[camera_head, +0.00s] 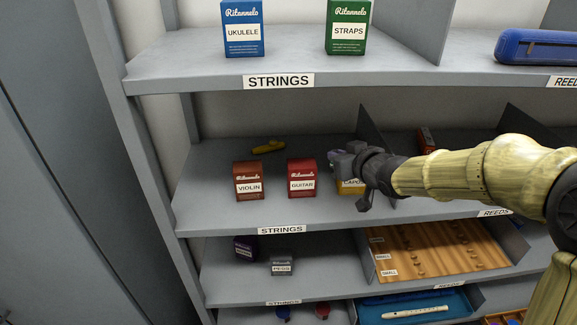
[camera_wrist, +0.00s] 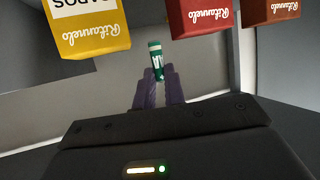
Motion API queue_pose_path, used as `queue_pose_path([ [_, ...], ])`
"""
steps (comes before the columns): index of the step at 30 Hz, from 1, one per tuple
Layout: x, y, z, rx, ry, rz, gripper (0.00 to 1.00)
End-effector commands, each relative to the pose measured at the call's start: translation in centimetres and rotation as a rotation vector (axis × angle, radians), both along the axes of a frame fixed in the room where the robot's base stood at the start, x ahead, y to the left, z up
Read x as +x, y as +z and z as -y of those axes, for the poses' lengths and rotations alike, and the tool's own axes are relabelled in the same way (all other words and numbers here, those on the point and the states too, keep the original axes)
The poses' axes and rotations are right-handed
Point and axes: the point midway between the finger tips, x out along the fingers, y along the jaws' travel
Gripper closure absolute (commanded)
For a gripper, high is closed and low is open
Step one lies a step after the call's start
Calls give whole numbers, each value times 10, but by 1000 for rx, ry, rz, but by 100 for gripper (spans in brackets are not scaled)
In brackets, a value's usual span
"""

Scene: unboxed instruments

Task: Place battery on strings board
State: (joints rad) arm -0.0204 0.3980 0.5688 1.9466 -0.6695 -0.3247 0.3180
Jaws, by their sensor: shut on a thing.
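The battery (camera_wrist: 155,58), a small green cylinder with a white end band, is held between the purple fingertips of my gripper (camera_wrist: 159,92) in the wrist view. In the head view my gripper (camera_head: 338,156) is over the middle shelf, by the yellow capos box (camera_head: 348,186), and I cannot make out the battery there. Boards labelled STRINGS are the top shelf (camera_head: 190,72), the middle shelf (camera_head: 215,208) and the lower shelf (camera_head: 225,285). The battery's height above the middle board is hard to tell.
A violin box (camera_head: 249,180) and a red guitar box (camera_head: 301,178) stand on the middle board, with a yellow object (camera_head: 267,147) behind. A dark divider (camera_head: 372,132) rises near my gripper. Free room shows behind the boxes.

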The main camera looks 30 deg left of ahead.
Motion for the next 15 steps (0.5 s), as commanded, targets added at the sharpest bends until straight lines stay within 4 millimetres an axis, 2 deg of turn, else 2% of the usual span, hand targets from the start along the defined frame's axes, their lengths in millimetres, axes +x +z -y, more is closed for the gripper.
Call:
queue_pose_path([
  [10, -1, -2, -1, -1, 3, -1, 100],
  [15, -2, -23, -2, -2, 6, -5, 100],
])
